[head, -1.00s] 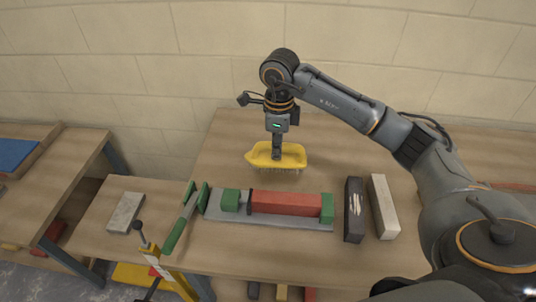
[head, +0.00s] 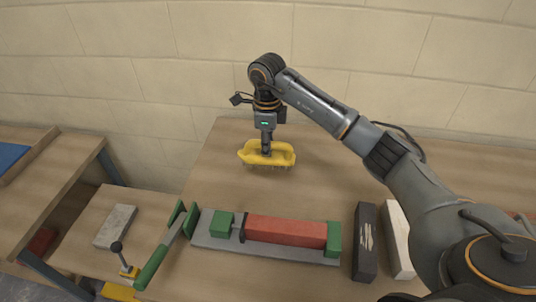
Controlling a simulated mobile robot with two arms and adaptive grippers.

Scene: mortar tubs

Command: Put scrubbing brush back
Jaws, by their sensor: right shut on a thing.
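The scrubbing brush (head: 284,157) is yellow with short bristles underneath. It is at the back of the wooden workbench in the head view. My right gripper (head: 266,150) points straight down and is shut on the middle of the brush. The brush looks roughly level, with its bristles close above the bench top or touching it; I cannot tell which. My left gripper does not show.
A grey plate (head: 268,252) in front carries a red block (head: 286,231) between green blocks. A grey slab (head: 116,226) lies on the lower bench.

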